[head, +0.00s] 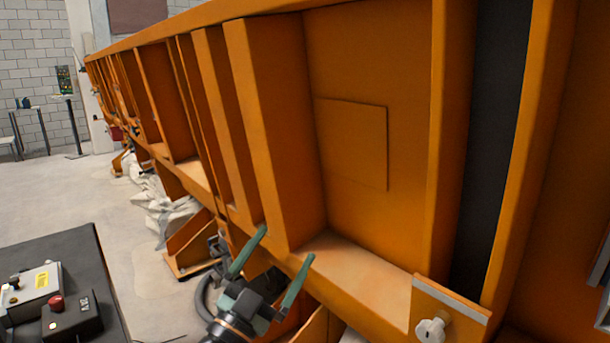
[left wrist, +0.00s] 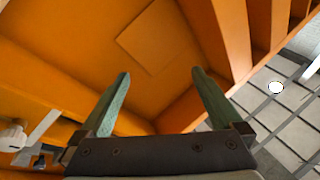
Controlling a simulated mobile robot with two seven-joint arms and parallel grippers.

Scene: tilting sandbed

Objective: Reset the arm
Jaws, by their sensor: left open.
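My left gripper (head: 277,261) comes up from the bottom middle of the head view. Its two green fingers are spread apart with nothing between them. It is in front of the orange steel side of the sandbed (head: 357,230), near its lower ledge. In the left wrist view the open fingers (left wrist: 160,95) point toward an orange panel with a square plate (left wrist: 160,38). I cannot tell whether a finger touches the steel. My right gripper is not in view.
A dark table (head: 80,255) with a control box (head: 30,290) and a box with a red button (head: 70,315) stands at the lower left. A white knob (head: 431,330) sits on an orange bracket at the bottom right. Pale floor (head: 60,190) is open at the left.

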